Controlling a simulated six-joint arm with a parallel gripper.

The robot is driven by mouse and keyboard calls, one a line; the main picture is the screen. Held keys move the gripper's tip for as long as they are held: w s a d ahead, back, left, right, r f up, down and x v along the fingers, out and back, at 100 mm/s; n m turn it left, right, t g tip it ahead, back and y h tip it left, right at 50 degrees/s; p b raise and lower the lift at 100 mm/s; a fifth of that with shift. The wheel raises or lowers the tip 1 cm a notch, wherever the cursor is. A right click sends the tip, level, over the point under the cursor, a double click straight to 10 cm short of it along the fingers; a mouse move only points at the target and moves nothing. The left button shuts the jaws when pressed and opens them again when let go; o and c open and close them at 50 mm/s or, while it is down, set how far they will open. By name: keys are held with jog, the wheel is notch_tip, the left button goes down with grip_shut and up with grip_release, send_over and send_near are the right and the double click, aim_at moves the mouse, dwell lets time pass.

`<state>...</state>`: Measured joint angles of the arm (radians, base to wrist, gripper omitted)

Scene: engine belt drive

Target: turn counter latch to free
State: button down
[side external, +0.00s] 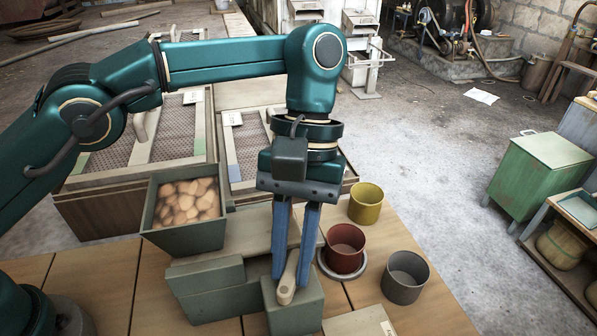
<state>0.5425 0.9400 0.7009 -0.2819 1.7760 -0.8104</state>
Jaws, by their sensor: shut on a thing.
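The counter latch (288,287) is a small beige lever with a rounded near end. It lies on top of a green-grey block (298,316) at the front of the wooden table. My gripper (292,277) points straight down over it, with its two blue fingers on either side of the lever, shut on it. The lever runs from its rounded end near the front away toward the back, slightly tilted to the right. The fingers hide part of its sides. Any markings for its positions cannot be made out.
A hopper (184,238) of brown lumps stands left of my gripper. Close on the right are a red cup (345,250) on a round plate (327,266), a yellow cup (366,206) and a grey cup (405,280). Mesh-topped trays (105,200) stand behind. Bare table (430,314) shows at front right.

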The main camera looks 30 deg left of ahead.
jog(key=shift+m+y, duration=0.3)
jog(key=shift+m, duration=0.4)
dwell(0.3)
jog(key=c, duration=0.8)
grip_release()
jog(key=shift+n, duration=0.3)
